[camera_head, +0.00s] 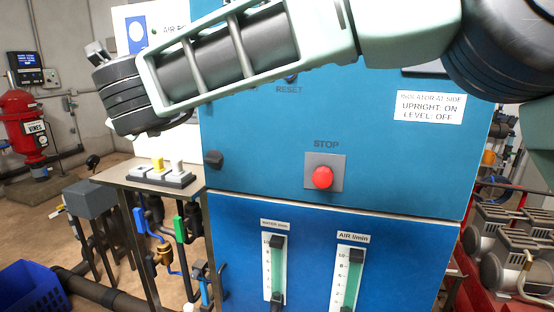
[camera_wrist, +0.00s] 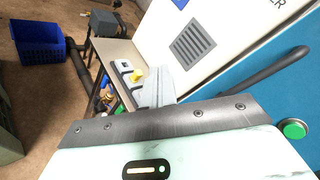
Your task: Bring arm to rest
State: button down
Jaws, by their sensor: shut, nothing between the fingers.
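My arm stretches across the top of the head view, in front of the blue cabinet (camera_head: 260,170), with its dark wrist end at the upper left. In the wrist view, my gripper (camera_wrist: 157,84) shows beyond the pale green housing with its grey fingers together and nothing between them. It hangs in the air, with the steel side table and its switch block behind it in that view. My fingers cannot be clearly made out in the head view.
The cabinet has a red stop button (camera_head: 322,177) and two flow meters (camera_head: 273,270). A steel table (camera_head: 118,176) with a grey-and-yellow switch block (camera_head: 160,173) stands left. A blue crate (camera_wrist: 38,36) is on the floor. Compressors (camera_head: 500,240) stand right.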

jog(key=s+d+f+n+g+y, duration=0.1)
jog(key=s+d+f+n+g, duration=0.8)
jog(key=s+d+f+n, duration=0.9)
jog(key=s+d+f+n+g+h, duration=0.2)
jog(key=s+d+f+n+h, duration=0.1)
jog(key=d, duration=0.7)
jog(key=s+d+f+n+g+h, duration=0.3)
jog(key=s+d+f+n+h, duration=0.1)
jog(key=s+d+n, duration=0.3)
jog(key=s+d, duration=0.2)
jog(key=d, duration=0.2)
jog(key=shift+n+h, duration=0.4)
jog(key=shift+w+f, duration=0.1)
